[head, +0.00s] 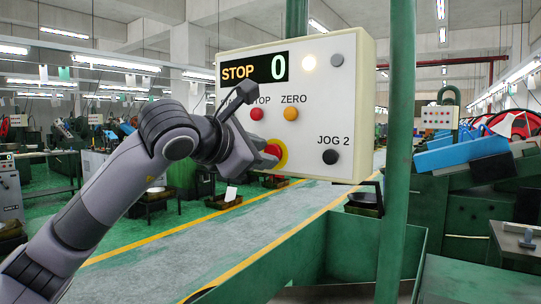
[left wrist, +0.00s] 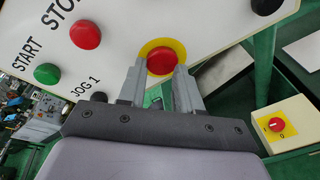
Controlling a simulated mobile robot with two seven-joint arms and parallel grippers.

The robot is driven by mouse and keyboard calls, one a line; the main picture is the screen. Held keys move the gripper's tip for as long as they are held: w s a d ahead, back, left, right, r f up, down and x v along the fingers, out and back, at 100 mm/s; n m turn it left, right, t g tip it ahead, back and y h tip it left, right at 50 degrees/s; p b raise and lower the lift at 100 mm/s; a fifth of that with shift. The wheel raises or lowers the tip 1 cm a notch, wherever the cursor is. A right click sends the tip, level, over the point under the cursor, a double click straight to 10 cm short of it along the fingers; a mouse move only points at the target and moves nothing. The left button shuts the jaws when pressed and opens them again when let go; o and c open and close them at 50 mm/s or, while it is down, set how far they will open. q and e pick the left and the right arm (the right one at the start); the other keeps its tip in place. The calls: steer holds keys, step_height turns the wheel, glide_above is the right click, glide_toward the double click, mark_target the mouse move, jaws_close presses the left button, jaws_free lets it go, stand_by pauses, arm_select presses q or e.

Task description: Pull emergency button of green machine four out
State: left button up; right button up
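The emergency button is red on a yellow ring, low on the white control box (head: 345,100). In the head view my left gripper (head: 270,156) covers most of it, and part of the yellow ring (head: 284,154) shows. In the left wrist view the red emergency button (left wrist: 160,62) sits between the two fingertips of my left gripper (left wrist: 160,68). The fingers are close together, one at each side of the button, and appear shut on it. No machine number shows on the box. My right gripper is in neither view.
The box also has a red stop button (head: 257,113), an orange zero button (head: 291,114) and a black jog button (head: 330,157). A green post (head: 398,130) stands right of the box.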

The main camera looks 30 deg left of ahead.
arm_select(q)
steer(key=shift+d+f, duration=0.2)
steer(key=shift+f, duration=0.15)
jaws_close()
steer(key=shift+d+f, duration=0.1)
steer(key=shift+f, duration=0.05)
steer(key=shift+s+f, duration=0.1)
steer(key=shift+s, duration=0.05)
steer(key=shift+d, duration=0.2)
steer(key=shift+s+a+r, duration=0.15)
steer(key=shift+s+r, duration=0.05)
steer(key=shift+r, duration=0.05)
steer(key=shift+s+a+r+b, duration=0.1)
steer(key=shift+s+a+b, duration=0.1)
steer(key=shift+b, duration=0.1)
jaws_free()
steer(key=o, duration=1)
